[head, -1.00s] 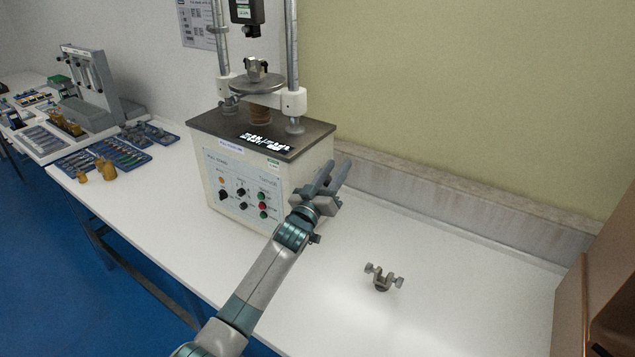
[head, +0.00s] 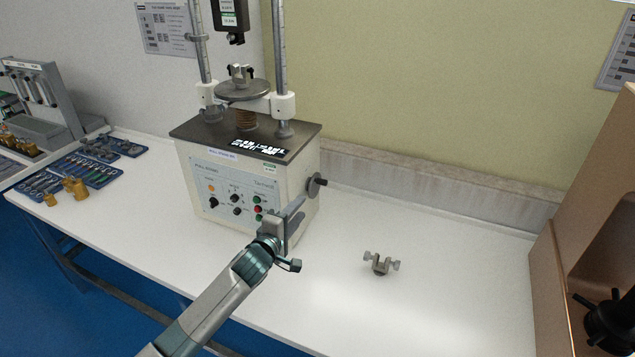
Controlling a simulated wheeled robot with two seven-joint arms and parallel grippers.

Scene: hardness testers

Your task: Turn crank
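The crank (head: 314,188) is a grey disc with a dark handle knob on the right side of the white tester box (head: 240,190). My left gripper (head: 297,214) is in front of the box's right face, just below and left of the crank. Its two grey fingers look spread apart with nothing between them, and the upper fingertip is close to the crank disc. I cannot tell whether it touches. The gripper covers the lower right corner of the control panel. My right gripper is out of view.
A small metal clamp (head: 381,263) stands on the white table (head: 440,300) to the right. Blue trays of small parts (head: 90,170) and brass weights (head: 75,187) lie to the left. A copper-brown cabinet (head: 590,200) borders the right. The table between is clear.

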